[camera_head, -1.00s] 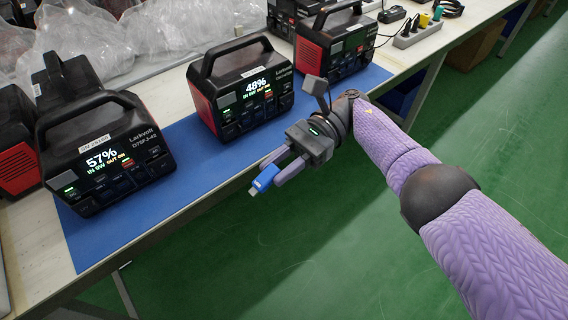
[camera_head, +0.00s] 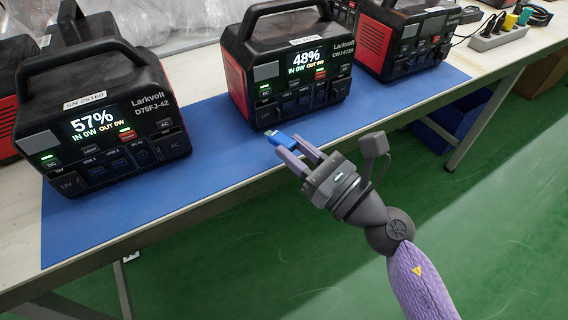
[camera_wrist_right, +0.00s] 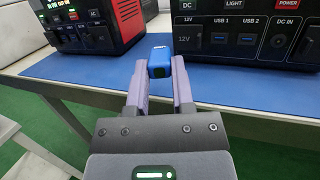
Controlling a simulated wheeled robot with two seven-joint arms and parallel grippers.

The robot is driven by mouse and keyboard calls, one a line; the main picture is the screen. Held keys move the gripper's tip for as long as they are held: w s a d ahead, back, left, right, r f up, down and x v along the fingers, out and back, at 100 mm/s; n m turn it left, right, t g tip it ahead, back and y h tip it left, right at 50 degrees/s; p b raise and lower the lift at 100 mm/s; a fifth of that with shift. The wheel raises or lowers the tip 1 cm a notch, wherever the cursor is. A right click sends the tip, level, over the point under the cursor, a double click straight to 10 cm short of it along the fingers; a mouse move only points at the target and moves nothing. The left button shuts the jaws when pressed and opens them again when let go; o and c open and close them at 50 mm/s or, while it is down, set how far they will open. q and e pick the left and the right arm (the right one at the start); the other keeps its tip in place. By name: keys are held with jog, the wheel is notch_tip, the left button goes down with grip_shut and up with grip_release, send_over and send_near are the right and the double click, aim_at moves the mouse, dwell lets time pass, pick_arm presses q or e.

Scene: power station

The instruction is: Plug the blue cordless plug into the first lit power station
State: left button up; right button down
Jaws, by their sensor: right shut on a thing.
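The blue plug (camera_head: 282,139) is held between the fingertips of my right gripper (camera_head: 301,149), which is shut on it. It also shows in the right wrist view (camera_wrist_right: 159,60), its outer end pointing away from me. The right gripper is over the front edge of the mat, in front of the middle power station (camera_head: 287,70), apart from it. That station has a lit screen reading 48%. The left power station (camera_head: 104,118) has a lit screen reading 57%. In the right wrist view the middle station's front panel (camera_wrist_right: 245,38) shows USB and DC sockets. My left gripper is not seen.
A third power station (camera_head: 408,40) stands to the right on the blue mat (camera_head: 190,165). A power strip (camera_head: 498,36) with plugs lies on the table at the far right. The mat between the left and middle stations is clear. Green floor lies below the table edge.

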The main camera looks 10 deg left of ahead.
jog(key=shift+w+d+f+m+t+h+b, duration=0.15)
jog(key=shift+w+d+m+t+h+b, duration=0.3)
jog(key=shift+w+m+t+h, duration=0.3)
jog(key=shift+w+d+f+m+t+h+b, duration=0.15)
jog(key=shift+w+d+m+t+h+b, duration=0.25)
jog(key=shift+d+m+t+h, duration=0.45)
jog(key=shift+w+d+f+m+t+h+b, duration=0.2)
jog(key=shift+w+m+t+h+b, duration=0.15)
jog(key=shift+w+t+h, duration=0.45)
jog(key=shift+f+b+x, duration=0.2)
jog(key=shift+b+x, duration=0.15)
jog(key=shift+x, duration=0.75)
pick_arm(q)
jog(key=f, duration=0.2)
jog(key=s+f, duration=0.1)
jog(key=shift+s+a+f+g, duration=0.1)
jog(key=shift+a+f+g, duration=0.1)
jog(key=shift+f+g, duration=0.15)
pick_arm(e)
jog(key=shift+s+a, duration=0.1)
pick_arm(q)
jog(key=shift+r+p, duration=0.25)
jog(key=shift+p, duration=0.1)
pick_arm(e)
jog(key=shift+r+t, duration=0.15)
jog(key=shift+t, duration=0.15)
jog(key=shift+w+a, duration=0.15)
jog(key=shift+w, duration=0.05)
jog(key=shift+w+a, duration=0.25)
jog(key=shift+w, duration=0.1)
